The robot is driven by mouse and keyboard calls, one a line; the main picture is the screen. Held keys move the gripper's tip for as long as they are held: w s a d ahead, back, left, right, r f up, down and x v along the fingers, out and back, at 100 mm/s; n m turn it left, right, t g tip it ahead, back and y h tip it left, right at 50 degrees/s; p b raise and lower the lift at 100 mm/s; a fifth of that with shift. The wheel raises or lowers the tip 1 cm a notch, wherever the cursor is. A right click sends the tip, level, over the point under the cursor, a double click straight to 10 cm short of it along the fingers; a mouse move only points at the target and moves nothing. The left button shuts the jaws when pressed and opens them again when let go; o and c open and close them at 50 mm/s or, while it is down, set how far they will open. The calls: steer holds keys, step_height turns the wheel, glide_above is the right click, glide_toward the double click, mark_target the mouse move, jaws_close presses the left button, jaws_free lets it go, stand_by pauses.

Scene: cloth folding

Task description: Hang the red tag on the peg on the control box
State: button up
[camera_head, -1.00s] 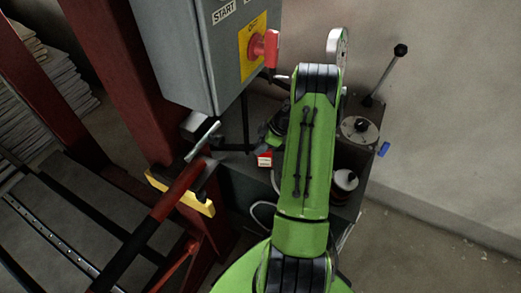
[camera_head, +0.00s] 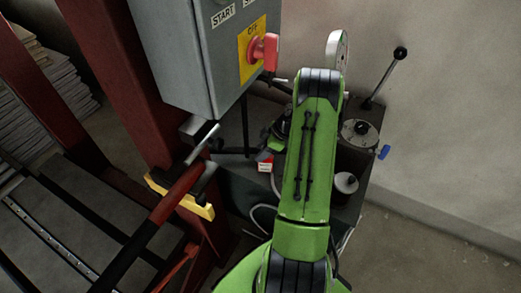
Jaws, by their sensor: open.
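A small red and white piece, apparently the red tag (camera_head: 266,163), shows low beside the cabinet, left of my green arm. My gripper (camera_head: 270,148) is small and partly hidden at the arm's far end, just above this piece. It is open; I cannot tell whether it touches the piece. The grey control box (camera_head: 175,60) hangs at upper middle, with a red knob (camera_head: 262,50) on a yellow plate. A short thin metal rod, apparently the peg (camera_head: 279,80), sticks out at the box's lower right, above my gripper. Nothing visibly hangs on it.
A dark cabinet (camera_head: 240,185) stands below the box. A lever with a black ball (camera_head: 400,53), a round dial (camera_head: 360,132) and a white spool (camera_head: 346,183) lie right of my arm.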

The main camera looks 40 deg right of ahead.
steer(key=p+v, duration=0.4)
steer(key=v, duration=1)
steer(key=shift+d+r, duration=0.15)
steer(key=shift+r, duration=0.1)
steer(key=shift+s+f, duration=0.1)
steer(key=shift+s, duration=0.05)
